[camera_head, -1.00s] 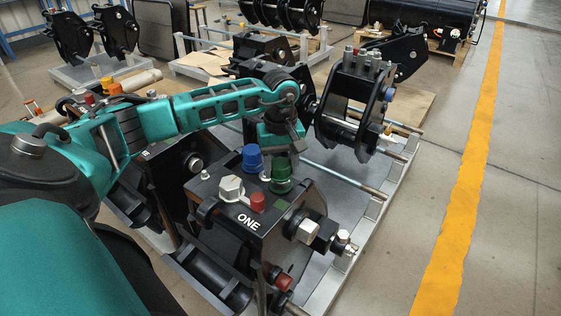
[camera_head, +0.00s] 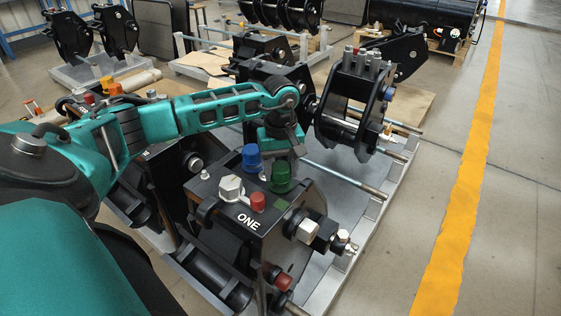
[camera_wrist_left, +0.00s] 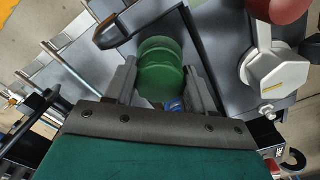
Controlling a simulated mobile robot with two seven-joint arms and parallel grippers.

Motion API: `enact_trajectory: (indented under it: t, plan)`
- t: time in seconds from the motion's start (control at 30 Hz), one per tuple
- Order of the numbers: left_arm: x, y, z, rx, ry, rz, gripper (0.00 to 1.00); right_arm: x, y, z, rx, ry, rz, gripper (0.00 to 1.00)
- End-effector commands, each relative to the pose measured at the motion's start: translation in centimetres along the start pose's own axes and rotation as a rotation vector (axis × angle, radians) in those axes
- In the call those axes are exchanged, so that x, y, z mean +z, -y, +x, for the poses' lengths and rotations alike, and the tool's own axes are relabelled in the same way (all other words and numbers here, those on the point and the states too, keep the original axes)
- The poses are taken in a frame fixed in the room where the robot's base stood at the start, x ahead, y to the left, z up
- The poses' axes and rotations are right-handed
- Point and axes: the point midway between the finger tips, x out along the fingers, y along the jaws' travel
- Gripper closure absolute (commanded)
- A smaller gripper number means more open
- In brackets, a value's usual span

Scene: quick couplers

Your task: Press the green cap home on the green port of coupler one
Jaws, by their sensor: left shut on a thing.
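The coupler marked ONE (camera_head: 243,243) is a black block below my left arm. The ribbed green cap (camera_head: 281,177) is upright at the back right of its top, by a flat green mark (camera_head: 281,205). My left gripper (camera_head: 283,157) reaches down on it from behind. In the left wrist view, the green cap (camera_wrist_left: 160,72) is between the two grey fingers of my left gripper (camera_wrist_left: 161,85), which are shut on it. The green port is hidden under the cap, and I cannot tell whether any gap is left there. My right gripper is not in view.
A blue cap (camera_head: 252,158) stands close left of the green cap. A silver hex fitting (camera_head: 231,189) and a red cap (camera_head: 257,202) are nearer the front. Another black coupler (camera_head: 355,100) stands behind to the right. Open floor lies right of the pallet.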

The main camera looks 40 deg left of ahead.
Motion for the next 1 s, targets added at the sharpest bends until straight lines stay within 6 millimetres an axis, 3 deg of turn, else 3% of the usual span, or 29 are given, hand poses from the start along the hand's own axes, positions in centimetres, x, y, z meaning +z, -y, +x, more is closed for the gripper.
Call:
enact_trajectory:
  t: [0.47,0.5,0.8,1.0]
  plan:
    - [-0.02,-0.03,0.67,0.001,0.000,0.000,0.68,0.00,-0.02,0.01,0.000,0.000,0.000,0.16]
    - [-0.02,-0.03,0.68,0.000,0.000,0.000,0.43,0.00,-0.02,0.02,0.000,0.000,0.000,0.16]
    - [-0.02,-0.02,0.64,0.000,0.000,0.000,0.16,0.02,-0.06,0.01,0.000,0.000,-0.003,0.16]
    - [-0.04,-0.02,0.58,0.000,0.000,0.000,0.16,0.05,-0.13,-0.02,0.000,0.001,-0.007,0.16]
